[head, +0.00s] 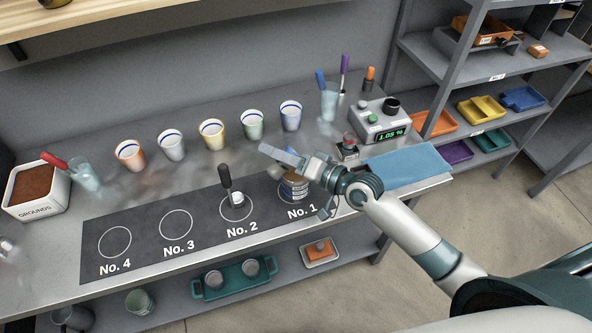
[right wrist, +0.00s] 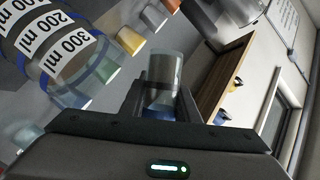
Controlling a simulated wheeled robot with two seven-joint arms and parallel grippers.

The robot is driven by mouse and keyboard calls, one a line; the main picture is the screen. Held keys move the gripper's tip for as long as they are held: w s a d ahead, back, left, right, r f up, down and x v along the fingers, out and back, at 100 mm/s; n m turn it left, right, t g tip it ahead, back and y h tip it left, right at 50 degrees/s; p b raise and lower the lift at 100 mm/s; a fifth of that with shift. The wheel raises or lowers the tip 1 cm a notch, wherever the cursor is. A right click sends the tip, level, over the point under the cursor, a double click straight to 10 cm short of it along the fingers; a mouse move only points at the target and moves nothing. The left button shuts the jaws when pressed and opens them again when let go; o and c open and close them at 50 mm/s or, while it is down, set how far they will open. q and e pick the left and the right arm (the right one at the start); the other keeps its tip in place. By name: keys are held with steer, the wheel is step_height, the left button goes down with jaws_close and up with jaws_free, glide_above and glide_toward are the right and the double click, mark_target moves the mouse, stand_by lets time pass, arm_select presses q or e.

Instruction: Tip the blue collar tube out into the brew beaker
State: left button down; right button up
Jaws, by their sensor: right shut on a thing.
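The brew beaker (head: 294,189), a clear vessel with white volume labels and a blue band, stands on the No. 1 spot, partly hidden by my right gripper (head: 287,165). The beaker also shows large at the left of the right wrist view (right wrist: 60,62). My right gripper is shut on the blue collar tube (right wrist: 164,72), a clear tube with blue near the jaws. The tube is strongly tilted and beside the beaker in the wrist view. I cannot tell whether its mouth is over the beaker or what is inside it. My left gripper is not in view.
Several striped cups (head: 212,134) line the back of the bench. A black-handled tool (head: 225,177) stands at No. 2. A glass with a blue-topped item (head: 329,100), a display box (head: 381,122) and a blue mat (head: 410,165) are to the right. A grounds bin (head: 38,195) is at left.

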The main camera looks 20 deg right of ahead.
steer(key=shift+d+r+m+t+y+b, duration=0.1)
steer(key=shift+r+m+t+y+b, duration=0.4)
steer(key=shift+m+b, duration=0.95)
stand_by(1.1)
steer(key=shift+r+m, duration=0.65)
steer(key=shift+r, duration=0.55)
stand_by(1.2)
steer(key=shift+d+r+m+t+b, duration=0.1)
steer(key=shift+r+m+t+b, duration=0.1)
steer(key=shift+m+t+b, duration=0.25)
steer(key=shift+r+m+t+b, duration=0.15)
steer(key=shift+r+m+b, duration=0.05)
steer(key=shift+m, duration=0.45)
stand_by(1.8)
